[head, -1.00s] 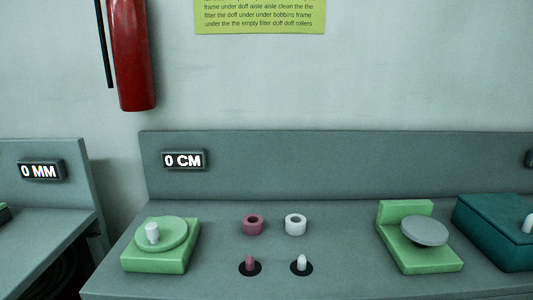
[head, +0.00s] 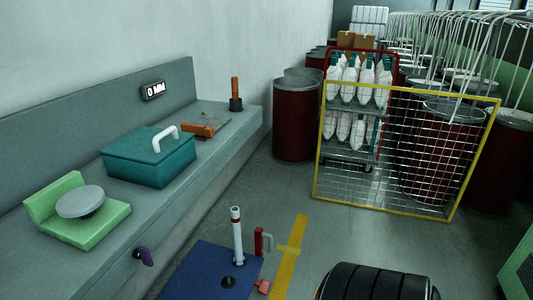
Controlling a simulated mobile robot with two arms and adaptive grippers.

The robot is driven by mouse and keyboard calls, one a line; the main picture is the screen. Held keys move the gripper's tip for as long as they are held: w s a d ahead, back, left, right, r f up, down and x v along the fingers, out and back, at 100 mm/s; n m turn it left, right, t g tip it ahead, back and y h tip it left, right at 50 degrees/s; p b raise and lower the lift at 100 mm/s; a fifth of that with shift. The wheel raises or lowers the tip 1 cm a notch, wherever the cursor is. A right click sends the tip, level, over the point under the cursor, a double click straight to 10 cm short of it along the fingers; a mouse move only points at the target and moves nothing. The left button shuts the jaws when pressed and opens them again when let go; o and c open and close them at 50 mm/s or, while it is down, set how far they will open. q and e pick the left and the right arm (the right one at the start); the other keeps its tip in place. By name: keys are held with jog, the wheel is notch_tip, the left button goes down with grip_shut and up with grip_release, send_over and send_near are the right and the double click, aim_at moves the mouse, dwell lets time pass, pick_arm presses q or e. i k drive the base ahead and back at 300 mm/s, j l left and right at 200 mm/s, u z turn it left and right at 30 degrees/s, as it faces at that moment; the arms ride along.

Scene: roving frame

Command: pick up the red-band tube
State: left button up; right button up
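A white tube (head: 238,238) stands upright on a blue flat surface (head: 196,274) in the lower middle of the head view. It has a small dark and reddish band near its top, too small to make out well. Its foot is at the surface, near a dark round spot. Neither of my grippers is in view.
A bench (head: 225,118) along the left wall holds a green block with grey disc (head: 82,203) and a teal box (head: 150,160). A yellow-framed mesh panel (head: 318,170) stands right, before dark red drums. A black ribbed object (head: 375,282) is at the bottom. Open floor lies between.

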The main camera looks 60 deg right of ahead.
aim_at(239, 258)
jog(key=z, duration=1.65)
jog(key=i+l, duration=0.15)
jog(key=i+l+u, duration=0.8)
jog(key=k+j, duration=0.05)
jog(key=k, duration=0.05)
